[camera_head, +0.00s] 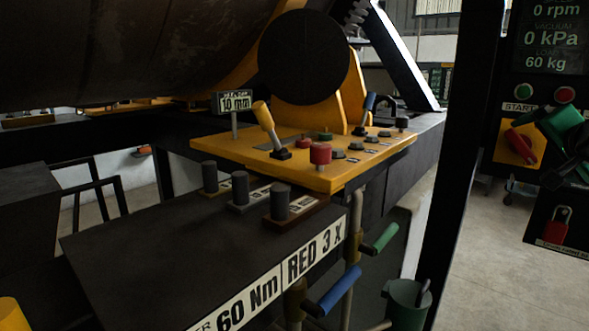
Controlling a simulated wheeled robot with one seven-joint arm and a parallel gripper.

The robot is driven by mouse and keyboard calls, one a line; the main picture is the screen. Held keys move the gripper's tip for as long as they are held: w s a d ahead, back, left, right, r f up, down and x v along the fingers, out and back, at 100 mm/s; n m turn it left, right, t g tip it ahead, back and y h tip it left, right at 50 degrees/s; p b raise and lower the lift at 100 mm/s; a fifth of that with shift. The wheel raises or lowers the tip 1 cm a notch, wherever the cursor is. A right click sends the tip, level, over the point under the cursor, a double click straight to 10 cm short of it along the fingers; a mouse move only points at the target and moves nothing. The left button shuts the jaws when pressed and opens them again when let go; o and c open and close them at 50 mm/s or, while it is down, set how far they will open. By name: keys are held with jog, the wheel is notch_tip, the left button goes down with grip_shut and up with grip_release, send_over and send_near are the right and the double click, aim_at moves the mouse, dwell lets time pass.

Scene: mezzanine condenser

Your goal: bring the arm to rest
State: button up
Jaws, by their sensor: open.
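My gripper (537,148), in black and green, shows at the right edge of the head view, partly cut off by the frame. Its dark fingers stand apart with nothing seen between them. It is in front of a dark control panel (535,92), close to a red rotary switch (519,146) on a yellow plate. I cannot tell whether it touches the switch. Most of my arm is outside the picture.
A yellow console (240,150) carries knobs and a tilted yellow-handled lever (268,124). A dark bench (150,235) with several grey pegs stands in front. A dark post (462,165) rises left of the panel. A green bucket (407,305) hangs low. Open floor (505,270) lies right.

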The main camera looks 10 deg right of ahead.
jog(key=s+a+f+n+g+y, duration=0.25)
jog(key=a+f, duration=0.25)
jog(key=f, duration=0.6)
jog(key=s+a+f+n+g+y, duration=0.5)
jog(key=s+a+f+n+g, duration=0.2)
jog(key=s+a+f, duration=0.8)
notch_tip(320, 180, down, 3)
jog(key=s+g, duration=0.1)
jog(key=g, duration=0.1)
jog(key=shift+a+r+g+y, duration=0.15)
jog(key=shift+g+y, duration=0.2)
